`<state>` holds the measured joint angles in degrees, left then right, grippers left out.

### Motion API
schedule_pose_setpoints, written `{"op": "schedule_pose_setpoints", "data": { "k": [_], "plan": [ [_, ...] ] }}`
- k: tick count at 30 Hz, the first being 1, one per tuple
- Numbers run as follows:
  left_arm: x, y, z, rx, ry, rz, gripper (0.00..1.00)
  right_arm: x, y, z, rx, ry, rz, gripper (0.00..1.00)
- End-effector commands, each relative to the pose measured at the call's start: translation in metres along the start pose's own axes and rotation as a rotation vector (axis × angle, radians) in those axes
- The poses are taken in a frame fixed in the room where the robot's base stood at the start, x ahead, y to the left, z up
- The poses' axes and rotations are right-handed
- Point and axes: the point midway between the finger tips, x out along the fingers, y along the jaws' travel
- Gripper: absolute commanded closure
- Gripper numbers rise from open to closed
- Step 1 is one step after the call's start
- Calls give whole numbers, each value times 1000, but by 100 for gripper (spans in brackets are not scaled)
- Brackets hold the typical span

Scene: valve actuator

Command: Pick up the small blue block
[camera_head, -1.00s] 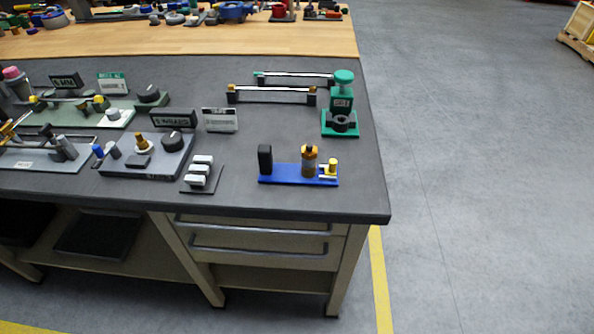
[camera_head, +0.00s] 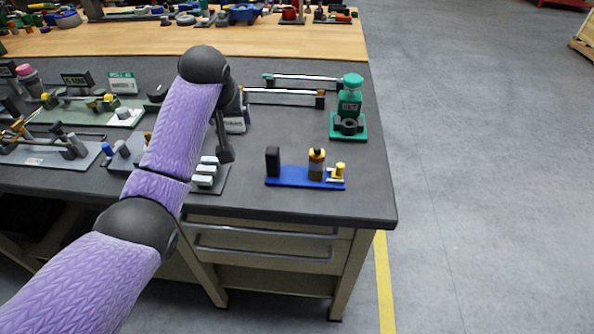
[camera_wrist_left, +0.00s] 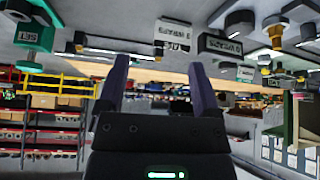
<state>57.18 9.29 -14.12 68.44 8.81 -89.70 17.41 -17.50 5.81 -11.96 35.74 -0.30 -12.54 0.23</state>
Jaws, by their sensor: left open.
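A small blue block-like piece (camera_head: 107,149) stands at the left end of a grey fixture, left of my left arm in the head view. A flat blue base (camera_head: 288,180) lies near the table's front right, carrying a black block, an amber bottle and a yellow piece. My left gripper (camera_head: 226,152) is above the table between these two, partly hidden by its wrist. In the left wrist view its two fingers (camera_wrist_left: 158,82) are apart with nothing between them. I cannot make out either blue thing in the wrist view. My right gripper is not in view.
A green device (camera_head: 350,108) stands at the back right, behind the blue base. A plate with white blocks (camera_head: 206,172) is close to the left gripper. Rods on supports (camera_head: 285,91) lie behind. The grey tabletop (camera_head: 375,195) is bare near its right edge.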

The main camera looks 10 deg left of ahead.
Motion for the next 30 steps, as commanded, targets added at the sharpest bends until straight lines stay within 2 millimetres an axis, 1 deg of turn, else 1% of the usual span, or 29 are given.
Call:
{"op": "schedule_pose_setpoints", "data": {
  "k": [1, 3, 5, 6, 8, 12, 17, 22, 27, 30],
  "plan": [
    [-13, 28, 6, 45, -46, 35, 18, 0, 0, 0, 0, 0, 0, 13],
    [-28, 55, 16, 98, -107, 65, 18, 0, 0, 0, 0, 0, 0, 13],
    [-35, 67, 23, 128, -141, 75, 18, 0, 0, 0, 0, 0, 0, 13],
    [-34, 72, 26, 140, -156, 79, 18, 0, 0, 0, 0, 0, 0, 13],
    [-25, 75, 30, 147, -169, 80, 18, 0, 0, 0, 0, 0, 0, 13],
    [8, 76, 36, 146, -170, 78, 18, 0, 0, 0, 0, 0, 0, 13],
    [29, 77, 39, 145, -168, 78, 18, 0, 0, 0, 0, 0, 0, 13],
    [60, 76, 48, 144, -169, 76, 18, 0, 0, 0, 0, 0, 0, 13],
    [74, 78, 48, 145, -165, 79, 18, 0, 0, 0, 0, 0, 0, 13],
    [78, 78, 50, 144, -164, 78, 18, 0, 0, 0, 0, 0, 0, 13]
  ]
}}
